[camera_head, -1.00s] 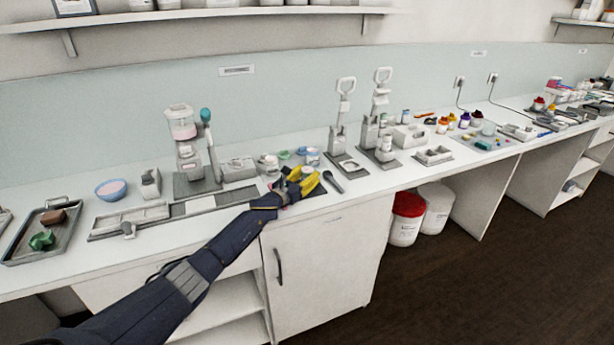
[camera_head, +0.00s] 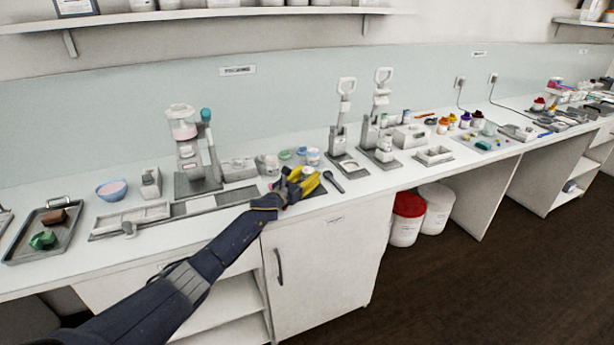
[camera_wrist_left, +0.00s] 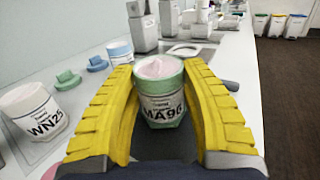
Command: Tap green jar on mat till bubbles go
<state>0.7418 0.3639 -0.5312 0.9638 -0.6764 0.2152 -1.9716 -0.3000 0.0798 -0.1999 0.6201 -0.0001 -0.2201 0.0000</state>
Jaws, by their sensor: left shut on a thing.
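The green jar (camera_wrist_left: 160,95) stands upright between the yellow fingers of my left gripper (camera_wrist_left: 162,112) in the left wrist view. It has a white label reading roughly "MA90" and pink cream at its open top. My left gripper (camera_head: 303,182) is shut on the jar over the front part of the bench in the head view, where the fingers hide the jar. A dark mat (camera_head: 319,191) shows beside and under the fingers. I cannot tell whether the jar touches the mat, and bubbles are too small to make out. My right gripper is not in view.
A white jar labelled "WN25" (camera_wrist_left: 32,110) stands left of the gripper, with green (camera_wrist_left: 67,79) and blue (camera_wrist_left: 97,63) lids behind it. A dark-handled tool (camera_head: 334,182) lies just right of the fingers. Two lever presses stand farther back right. The bench's front edge is close.

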